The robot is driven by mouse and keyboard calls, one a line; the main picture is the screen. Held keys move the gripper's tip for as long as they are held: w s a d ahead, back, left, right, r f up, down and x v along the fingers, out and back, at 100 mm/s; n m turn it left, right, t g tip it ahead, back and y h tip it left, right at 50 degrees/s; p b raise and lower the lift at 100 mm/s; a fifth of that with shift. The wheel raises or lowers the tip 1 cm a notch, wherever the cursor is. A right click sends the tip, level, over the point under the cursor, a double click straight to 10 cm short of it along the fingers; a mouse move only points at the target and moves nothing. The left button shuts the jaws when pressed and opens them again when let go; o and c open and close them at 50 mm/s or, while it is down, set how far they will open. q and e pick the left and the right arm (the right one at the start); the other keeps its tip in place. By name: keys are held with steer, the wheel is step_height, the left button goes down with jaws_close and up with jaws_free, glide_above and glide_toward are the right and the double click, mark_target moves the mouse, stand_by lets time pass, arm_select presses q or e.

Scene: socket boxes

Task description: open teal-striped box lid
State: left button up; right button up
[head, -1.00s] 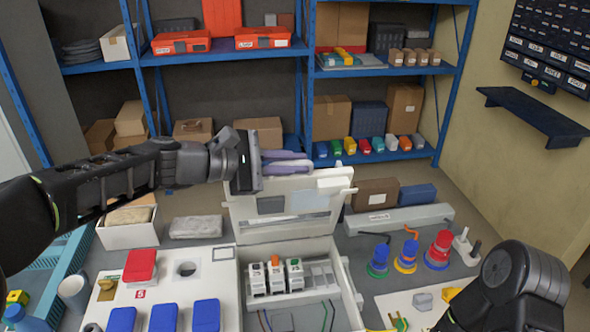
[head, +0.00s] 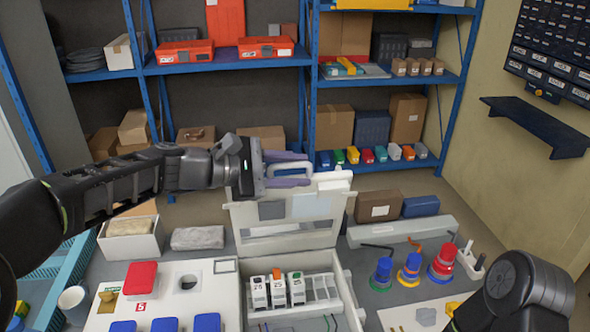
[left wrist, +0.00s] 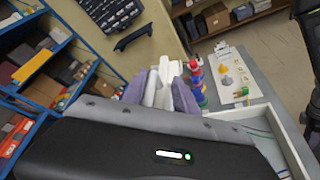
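The box (head: 350,300) is pale grey, with its lid (head: 285,215) standing upright on the far edge. I see no teal stripe on it. The box is open and shows its inside. My left gripper (head: 287,169) is at the lid's top edge, its two purple-grey fingers spread apart. The lid's white handle (head: 291,165) lies between them. In the left wrist view the fingers (left wrist: 160,92) stand on either side of white lid parts. Contact with the handle is hard to tell. My right gripper is out of view; only my right arm shows.
Breaker modules (head: 278,290) sit inside the box. A white panel (head: 225,285) with red and blue blocks lies to its left. Coloured ring stacks (head: 410,268) and a grey bar (head: 400,230) stand to the right. Blue shelves (head: 225,60) are behind.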

arm_select(q)
steer(key=b+v, duration=0.2)
steer(key=v, duration=0.6)
steer(key=shift+w, duration=0.1)
stand_by(1.1)
